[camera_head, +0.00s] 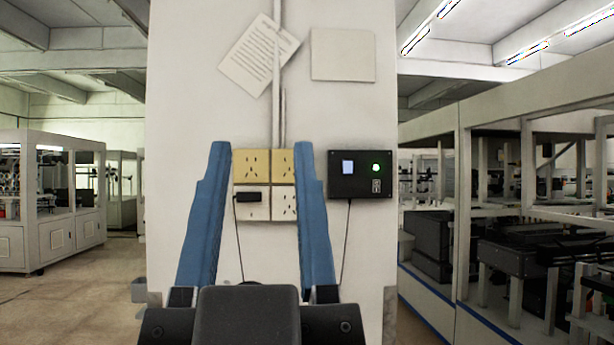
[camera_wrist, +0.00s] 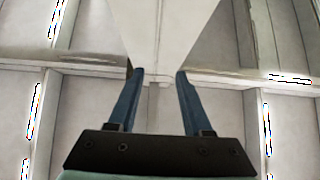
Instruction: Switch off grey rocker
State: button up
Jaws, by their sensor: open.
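A black control box (camera_head: 363,174) is mounted on the white pillar, right of the sockets. The wrist view shows the open fingers (camera_wrist: 160,72) against the upper pillar and ceiling; the box is not visible there.
Yellow sockets (camera_head: 264,163) and white sockets (camera_head: 284,203) show between the fingers, with a black plug (camera_head: 248,197) and cable in one. Another cable hangs below the box. Papers (camera_head: 255,55) are on the pillar (camera_head: 180,90). White-framed enclosures (camera_head: 500,160) stand right and left.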

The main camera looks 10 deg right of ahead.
aim_at(376, 183)
jog(key=i+l, duration=0.1)
jog(key=i, duration=0.45)
jog(key=i+l, duration=0.1)
jog(key=i, duration=0.45)
jog(key=l+z, duration=0.05)
